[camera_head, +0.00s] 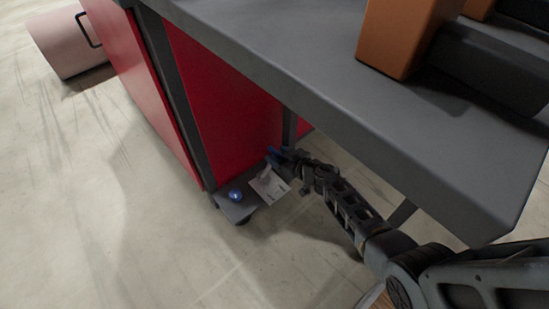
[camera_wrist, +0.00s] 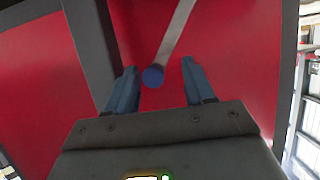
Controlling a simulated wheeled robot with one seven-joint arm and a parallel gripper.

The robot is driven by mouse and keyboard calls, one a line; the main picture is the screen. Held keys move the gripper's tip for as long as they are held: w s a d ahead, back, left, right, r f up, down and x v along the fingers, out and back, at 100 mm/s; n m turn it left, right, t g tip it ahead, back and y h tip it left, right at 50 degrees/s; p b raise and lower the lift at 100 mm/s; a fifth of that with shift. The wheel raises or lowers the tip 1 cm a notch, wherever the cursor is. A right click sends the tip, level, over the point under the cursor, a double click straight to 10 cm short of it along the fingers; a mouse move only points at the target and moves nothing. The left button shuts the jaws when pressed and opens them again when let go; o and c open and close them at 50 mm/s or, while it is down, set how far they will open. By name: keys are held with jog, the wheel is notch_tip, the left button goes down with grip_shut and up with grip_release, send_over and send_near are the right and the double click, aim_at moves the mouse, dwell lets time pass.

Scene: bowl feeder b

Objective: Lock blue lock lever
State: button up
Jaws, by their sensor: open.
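The blue lock lever shows in the wrist view as a round blue knob (camera_wrist: 153,76) on a pale grey rod (camera_wrist: 177,35) that runs up and to the right. My gripper (camera_wrist: 160,80) is open, with one blue finger on each side of the knob. I see no finger touching the knob. In the head view, a blue knob (camera_head: 236,195) shows above a dark grey plate by the foot of the red cabinet. My gripper (camera_head: 272,157) is small there, to the upper right of that knob. How the knob joins its rod is unclear in the head view.
A pale pink cylinder (camera_head: 65,45) lies far left. The floor in front is clear.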

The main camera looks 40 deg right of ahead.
jog(key=shift+b+x, duration=0.6)
jog(key=shift+x, duration=0.65)
grip_shut()
